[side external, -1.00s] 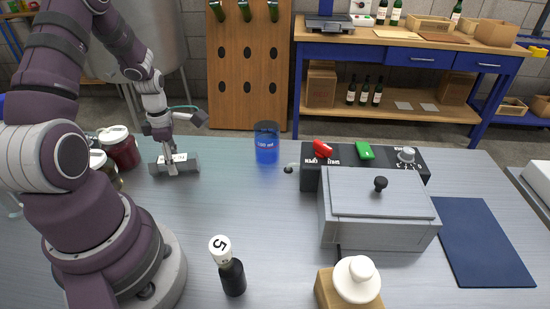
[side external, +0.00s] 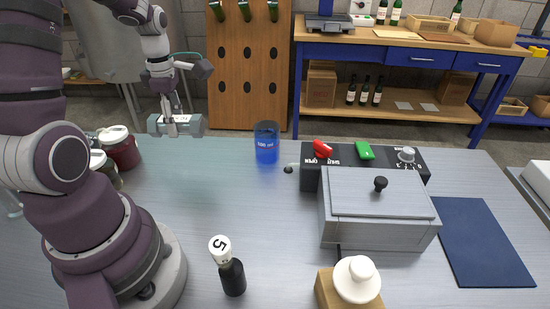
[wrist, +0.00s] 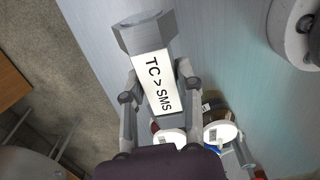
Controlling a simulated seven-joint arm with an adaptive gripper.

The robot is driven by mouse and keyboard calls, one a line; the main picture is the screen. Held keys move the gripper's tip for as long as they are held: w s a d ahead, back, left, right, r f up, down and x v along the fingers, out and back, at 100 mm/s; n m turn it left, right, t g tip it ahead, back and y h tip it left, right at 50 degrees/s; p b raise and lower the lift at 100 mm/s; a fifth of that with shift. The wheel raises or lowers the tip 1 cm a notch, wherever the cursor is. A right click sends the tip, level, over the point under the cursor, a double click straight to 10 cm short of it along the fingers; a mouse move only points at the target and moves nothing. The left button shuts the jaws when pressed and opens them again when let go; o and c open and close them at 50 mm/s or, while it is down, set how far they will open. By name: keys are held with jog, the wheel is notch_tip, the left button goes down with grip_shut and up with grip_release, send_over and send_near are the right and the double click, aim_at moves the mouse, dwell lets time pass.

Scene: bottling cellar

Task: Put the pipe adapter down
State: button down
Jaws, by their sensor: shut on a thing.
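The pipe adapter (side external: 190,125) is a grey metal piece with thick hex ends and a white label. In the wrist view the adapter (wrist: 146,38) shows the label "TC > SMS". My gripper (side external: 173,122) is shut on its middle and holds it roughly level above the far left part of the table. In the wrist view my gripper's fingers (wrist: 154,90) stand on both sides of the labelled middle.
Lidded jars (side external: 122,150) stand at the table's left. A blue beaker (side external: 266,145) stands at the back edge. The table (side external: 205,205) is bare in the left middle.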

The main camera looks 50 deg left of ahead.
jog(key=w+d+m, duration=0.6)
jog(key=d+m, duration=0.2)
jog(key=d, duration=0.1)
jog(key=m, duration=1)
send_over(280, 223)
jog(key=shift+m, duration=0.3)
notch_tip(280, 223, down, 10)
jog(key=shift+s+r, duration=0.1)
jog(key=shift+r, duration=0.15)
jog(key=shift+f, duration=0.2)
jog(key=c, duration=1.2)
grip_release()
jog(key=shift+f, duration=0.15)
jog(key=o, duration=0.4)
jog(key=shift+o, duration=0.2)
